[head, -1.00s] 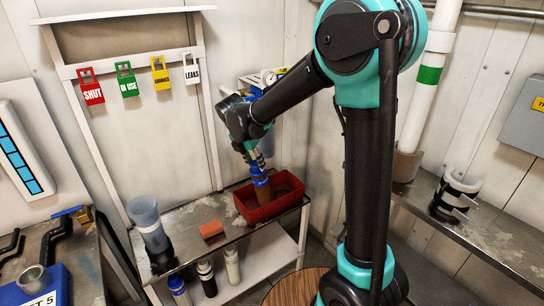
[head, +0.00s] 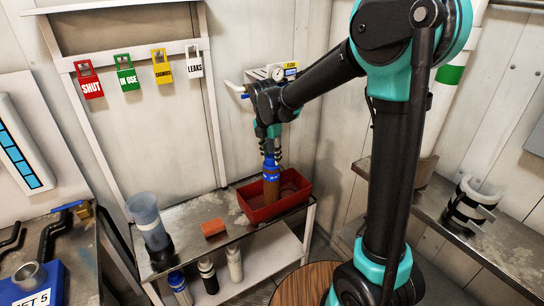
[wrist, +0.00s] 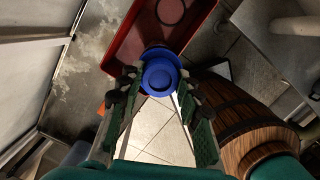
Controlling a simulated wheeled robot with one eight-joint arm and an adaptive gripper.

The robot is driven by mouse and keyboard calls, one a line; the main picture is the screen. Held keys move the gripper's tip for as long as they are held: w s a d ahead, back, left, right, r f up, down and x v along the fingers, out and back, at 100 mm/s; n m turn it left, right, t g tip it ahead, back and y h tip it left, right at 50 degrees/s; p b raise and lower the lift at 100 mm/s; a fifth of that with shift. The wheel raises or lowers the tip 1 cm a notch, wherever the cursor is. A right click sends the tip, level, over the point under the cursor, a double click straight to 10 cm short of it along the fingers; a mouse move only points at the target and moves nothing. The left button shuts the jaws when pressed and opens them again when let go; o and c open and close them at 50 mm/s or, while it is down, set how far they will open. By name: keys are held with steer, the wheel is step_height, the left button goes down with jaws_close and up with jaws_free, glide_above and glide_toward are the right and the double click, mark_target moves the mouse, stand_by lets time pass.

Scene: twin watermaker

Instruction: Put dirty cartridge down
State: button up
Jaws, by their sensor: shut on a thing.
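The dirty cartridge (head: 271,187) is a brown cylinder with a blue cap (wrist: 160,75). It stands about upright, its lower end inside the outline of the red bin (head: 301,193) in the head view. I cannot tell whether it touches the bin floor. My gripper (head: 270,153) is above it, shut on its blue top. In the wrist view my gripper (wrist: 158,82) has a finger on each side of the cap, which hides the brown body. The red bin (wrist: 126,42) shows there just beyond the cap.
The bin is on a worn metal bench (head: 185,243). An orange-red block (head: 213,228) and a grey-blue cylinder (head: 148,217) stand left of it. Several bottles (head: 207,274) are on the shelf below. A wooden barrel (wrist: 232,108) stands beside the bench.

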steer(key=shift+d+f, duration=0.1)
steer(key=shift+f, duration=0.25)
steer(key=o, duration=1.1)
steer(key=shift+f, duration=0.1)
steer(key=r, duration=0.5)
steer(key=s+r, duration=0.1)
steer(key=r, duration=0.1)
steer(key=shift+a+r, duration=0.35)
steer(key=s+d+f+m+t, duration=0.1)
steer(key=s+d+f+m, duration=0.3)
steer(key=m, duration=0.6)
steer(key=s+d+f+m, duration=0.5)
steer(key=s+d+m, duration=0.4)
steer(key=d, duration=0.2)
steer(key=s+d+f+m+t+y, duration=0.1)
steer(key=s+d+f+m, duration=0.4)
steer(key=m, duration=0.5)
steer(key=shift+s+d+f+m+t, duration=0.1)
steer(key=shift+s+d, duration=0.15)
steer(key=shift+d, duration=0.2)
steer(key=shift+s+d+r+m+t, duration=0.1)
steer(key=shift+s+d, duration=0.1)
steer(key=shift+d, duration=0.25)
steer(key=shift+s+d+f+m+t, duration=0.1)
steer(key=shift+s+d, duration=0.15)
steer(key=shift+d, duration=0.2)
